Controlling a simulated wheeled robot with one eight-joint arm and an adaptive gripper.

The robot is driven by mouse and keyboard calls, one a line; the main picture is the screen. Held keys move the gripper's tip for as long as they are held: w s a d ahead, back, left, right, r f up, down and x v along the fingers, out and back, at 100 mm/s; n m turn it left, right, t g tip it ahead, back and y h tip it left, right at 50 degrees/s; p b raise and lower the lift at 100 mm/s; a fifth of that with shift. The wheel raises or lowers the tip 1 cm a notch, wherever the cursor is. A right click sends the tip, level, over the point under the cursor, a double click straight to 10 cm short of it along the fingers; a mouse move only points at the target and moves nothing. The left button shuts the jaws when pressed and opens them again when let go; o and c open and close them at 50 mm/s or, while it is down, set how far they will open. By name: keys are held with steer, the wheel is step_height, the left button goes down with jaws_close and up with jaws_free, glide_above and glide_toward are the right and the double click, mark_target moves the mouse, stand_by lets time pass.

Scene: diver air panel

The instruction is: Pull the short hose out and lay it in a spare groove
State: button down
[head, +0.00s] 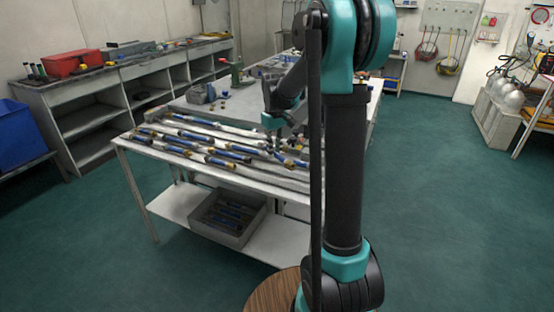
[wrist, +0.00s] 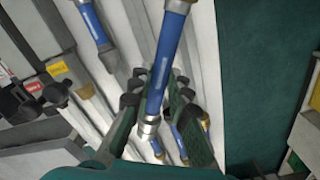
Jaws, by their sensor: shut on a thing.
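My gripper (wrist: 156,84) is shut on a short blue hose (wrist: 163,58) with metal end fittings. In the wrist view the hose runs between the two fingers, from the top edge to a silver fitting at its lower end. In the head view my gripper (head: 276,132) is over the right part of a grooved rack (head: 235,131) on the bench. Several blue hoses with brass and dark ends lie in its pale grooves. Another blue hose (wrist: 92,20) lies in a groove at upper left of the wrist view. The held hose cannot be made out in the head view.
A grey bin (head: 262,222) with blue hoses stands on the bench's lower shelf. A red box (head: 75,63) and a shelf unit stand at left, a blue bin (head: 18,130) beside them. Small fittings stand behind the rack. Green floor at right is clear.

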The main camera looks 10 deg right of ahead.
steer(key=s+a+n, duration=0.1)
steer(key=s+n, duration=0.4)
steer(key=n, duration=0.1)
steer(key=shift+a+f, duration=0.2)
steer(key=shift+f, duration=3.45)
steer(key=c, duration=1.4)
jaws_free()
steer(key=shift+o, duration=0.2)
step_height(320, 180, up, 11)
steer(key=s+d+f+m+t, duration=0.2)
steer(key=s+f+m, duration=0.3)
steer(key=s, duration=0.6)
steer(key=s+d+f+m+t, duration=0.2)
steer(key=s+f+m, duration=0.4)
steer(key=s, duration=0.5)
steer(key=shift+s+d+f, duration=0.2)
steer(key=shift+f, duration=0.6)
